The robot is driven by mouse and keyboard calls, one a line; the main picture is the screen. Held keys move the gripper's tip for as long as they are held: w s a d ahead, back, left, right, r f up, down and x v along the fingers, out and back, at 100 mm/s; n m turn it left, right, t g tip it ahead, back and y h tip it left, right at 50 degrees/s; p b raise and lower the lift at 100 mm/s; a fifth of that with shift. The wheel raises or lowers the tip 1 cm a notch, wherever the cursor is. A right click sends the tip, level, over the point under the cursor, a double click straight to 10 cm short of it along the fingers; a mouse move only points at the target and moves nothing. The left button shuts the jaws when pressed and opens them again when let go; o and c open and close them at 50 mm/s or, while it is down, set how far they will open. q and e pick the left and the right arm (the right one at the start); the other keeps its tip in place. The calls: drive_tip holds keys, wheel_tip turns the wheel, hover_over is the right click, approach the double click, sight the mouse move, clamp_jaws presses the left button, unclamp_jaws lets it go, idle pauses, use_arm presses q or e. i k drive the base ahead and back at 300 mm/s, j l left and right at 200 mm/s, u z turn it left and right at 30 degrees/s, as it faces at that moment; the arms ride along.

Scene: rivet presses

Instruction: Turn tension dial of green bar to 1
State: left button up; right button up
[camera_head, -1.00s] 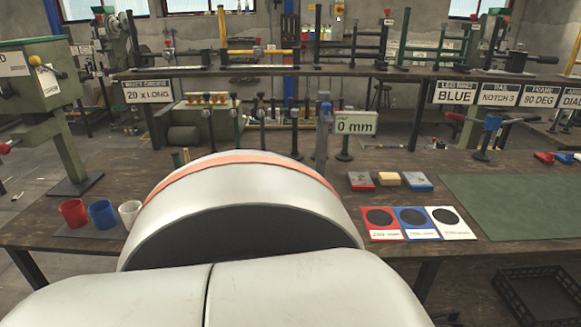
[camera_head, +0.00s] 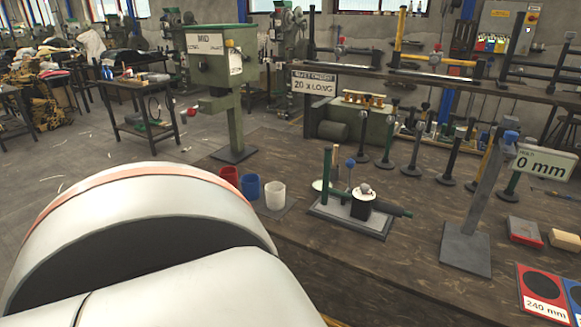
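A small fixture stands on the wooden bench, with a grey base plate (camera_head: 335,215), a green upright post (camera_head: 327,172) and a blue ball knob (camera_head: 350,163). A dark green bar (camera_head: 394,210) sticks out to the right of it. Beside the bar is a round black part (camera_head: 361,209) with a pale top and a small knob. It could be a dial, but no numbers or setting can be read. The large white shell with an orange stripe at lower left is my own. Neither gripper is in view.
Red (camera_head: 229,178), blue (camera_head: 251,187) and white (camera_head: 275,195) cups stand left of the fixture. A green press (camera_head: 213,60) stands behind them. A post with a grey foot (camera_head: 465,250) and a 0 mm sign (camera_head: 541,165) are at right.

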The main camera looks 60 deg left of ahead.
sight(364, 188)
drive_tip(key=u, duration=1.55)
drive_tip(key=i+l+z, duration=0.1)
drive_tip(key=l, duration=0.15)
drive_tip(key=i+l, duration=0.1)
drive_tip(key=l+z, duration=0.05)
drive_tip(key=l, duration=0.05)
